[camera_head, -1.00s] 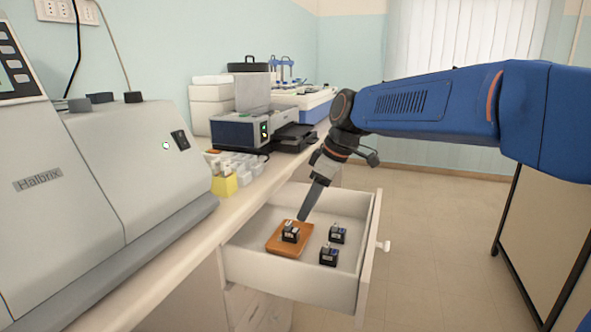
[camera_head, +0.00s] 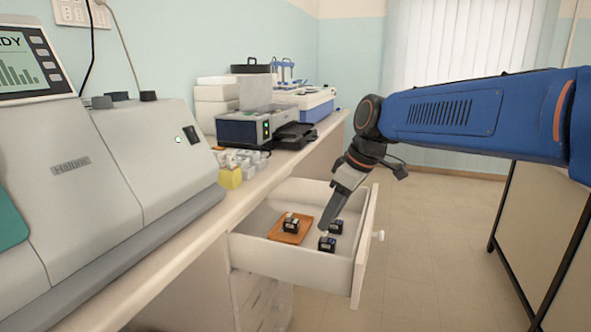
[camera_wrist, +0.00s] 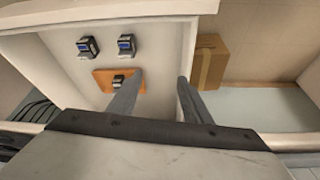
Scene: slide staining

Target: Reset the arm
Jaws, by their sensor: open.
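My blue arm reaches in from the right, and my gripper (camera_head: 326,226) points down over the open drawer (camera_head: 290,259). In the wrist view my gripper (camera_wrist: 158,88) is open with nothing between its fingers. One small black block with a metal top (camera_head: 290,223) stands on an orange-brown board (camera_head: 283,236) in the drawer. Two similar blocks stand on the drawer floor, one nearer (camera_head: 327,243) and one farther (camera_head: 337,227), partly behind the gripper. In the wrist view the left finger overlaps the board (camera_wrist: 103,80).
A grey machine (camera_head: 90,170) stands on the bench at left. A yellow box (camera_head: 230,177), a printer-like device (camera_head: 255,127) and white boxes are farther along the bench. In the wrist view a cardboard box (camera_wrist: 210,62) lies beyond the drawer wall.

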